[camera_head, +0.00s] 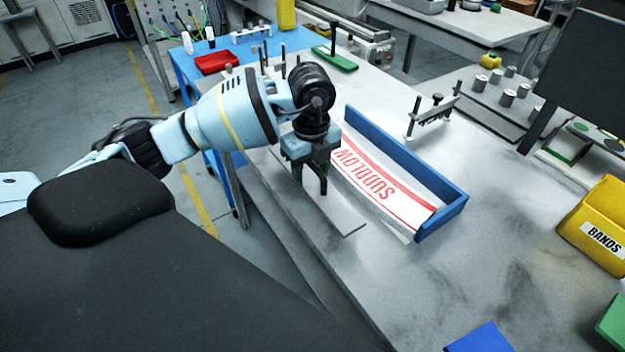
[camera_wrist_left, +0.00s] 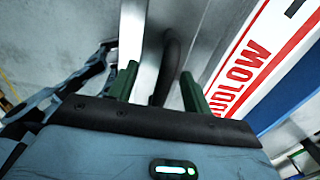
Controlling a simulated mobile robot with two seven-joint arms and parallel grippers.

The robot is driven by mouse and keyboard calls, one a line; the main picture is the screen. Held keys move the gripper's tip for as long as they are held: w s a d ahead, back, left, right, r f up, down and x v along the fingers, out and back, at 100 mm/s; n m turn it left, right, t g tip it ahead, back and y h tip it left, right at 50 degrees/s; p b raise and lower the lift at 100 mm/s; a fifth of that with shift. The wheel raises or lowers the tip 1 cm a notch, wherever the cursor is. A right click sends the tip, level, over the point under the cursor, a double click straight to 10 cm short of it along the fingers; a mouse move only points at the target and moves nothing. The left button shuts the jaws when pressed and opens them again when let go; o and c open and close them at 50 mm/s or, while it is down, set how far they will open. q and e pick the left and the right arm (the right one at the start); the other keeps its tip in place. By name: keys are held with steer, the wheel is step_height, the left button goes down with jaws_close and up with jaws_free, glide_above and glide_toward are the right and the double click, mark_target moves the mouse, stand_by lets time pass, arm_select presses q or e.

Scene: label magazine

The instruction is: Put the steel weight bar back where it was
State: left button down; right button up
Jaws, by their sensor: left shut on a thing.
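The steel weight bar (camera_head: 346,221) is a long flat grey bar with a dark curved handle (camera_wrist_left: 170,52). It shows beside the near long side of the label stack, outside the stack. My left gripper (camera_head: 314,184) is above the bar, pointing down and shut on its handle. In the left wrist view the handle stands between the two green fingers. I cannot tell whether the bar rests on the table or hangs just above it. The white labels (camera_head: 375,186) with red SUDLOW print lie in the blue-walled magazine (camera_head: 455,211). My right gripper is not in view.
A small metal stand (camera_head: 433,115) is behind the magazine. A yellow BANDS bin (camera_head: 598,225) is at the right, with a blue item (camera_head: 480,338) at the front edge of the picture. A red tray (camera_head: 216,62) is at the back left.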

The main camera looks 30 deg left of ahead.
mark_target(312, 176)
arm_select(q)
steer(key=shift+w+r, duration=0.2)
steer(key=shift+w+a, duration=0.2)
steer(key=shift+a, duration=0.05)
steer(key=shift+w+f, duration=0.1)
steer(key=shift+f, duration=1.65)
steer(key=shift+f, duration=0.15)
steer(key=c, duration=0.6)
jaws_free()
steer(key=shift+f, duration=0.15)
steer(key=shift+c, duration=0.2)
step_height(312, 176, up, 12)
steer(key=shift+r+p, duration=0.1)
steer(key=shift+p, duration=0.2)
